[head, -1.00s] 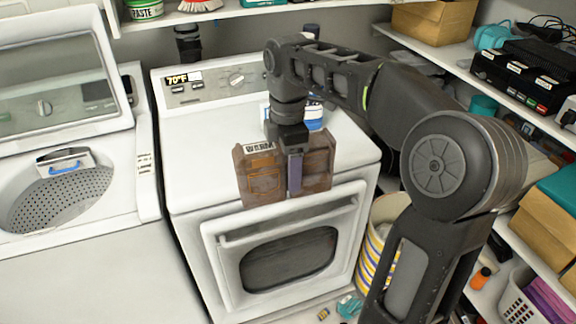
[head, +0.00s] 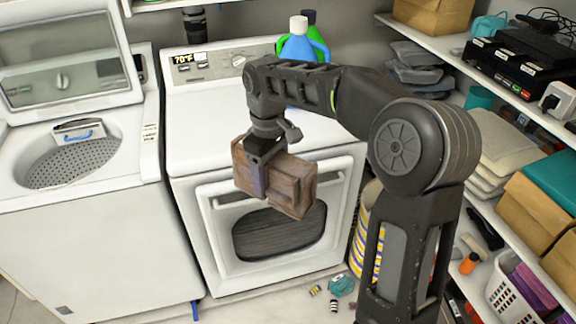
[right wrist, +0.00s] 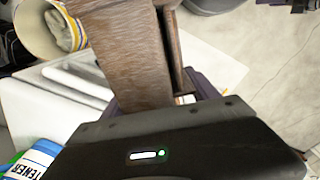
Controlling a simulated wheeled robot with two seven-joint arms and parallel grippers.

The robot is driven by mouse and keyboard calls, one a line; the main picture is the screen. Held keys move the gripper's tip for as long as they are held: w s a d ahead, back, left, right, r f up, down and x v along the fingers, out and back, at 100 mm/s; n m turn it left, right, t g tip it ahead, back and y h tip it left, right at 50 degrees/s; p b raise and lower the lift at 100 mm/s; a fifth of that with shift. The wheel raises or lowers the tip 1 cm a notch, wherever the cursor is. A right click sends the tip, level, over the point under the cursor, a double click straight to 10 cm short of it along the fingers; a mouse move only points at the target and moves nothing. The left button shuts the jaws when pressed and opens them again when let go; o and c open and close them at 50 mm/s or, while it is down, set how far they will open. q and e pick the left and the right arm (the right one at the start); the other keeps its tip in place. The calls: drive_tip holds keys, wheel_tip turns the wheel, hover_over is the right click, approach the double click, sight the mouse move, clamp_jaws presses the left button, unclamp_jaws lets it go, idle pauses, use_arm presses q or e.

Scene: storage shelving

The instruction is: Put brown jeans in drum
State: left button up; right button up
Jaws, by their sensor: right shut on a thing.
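The brown jeans (head: 292,188) are a folded, boxy bundle. My right gripper (head: 258,178) is shut on their left part and holds them in the air, tilted, in front of the dryer's upper front and door. The bundle also shows in the right wrist view (right wrist: 125,50), rising from between the purple-grey fingers. The drum (head: 72,166) is a perforated metal basket in the open-lidded washer at the left, well to the left of the gripper. My left gripper is not in view.
The white dryer (head: 195,142) stands right of the washer (head: 60,250), with its door shut. Blue and green bottles (head: 303,48) stand on its back right. A striped bin (head: 366,230) and loaded shelves (head: 510,205) are at the right. Small items lie on the floor.

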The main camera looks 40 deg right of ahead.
drive_tip(key=w+a+f+m, duration=0.3)
drive_tip(key=a+f, duration=0.6)
drive_tip(key=a, duration=0.3)
drive_tip(key=shift+f+m, duration=0.2)
drive_tip(key=shift+m, duration=0.4)
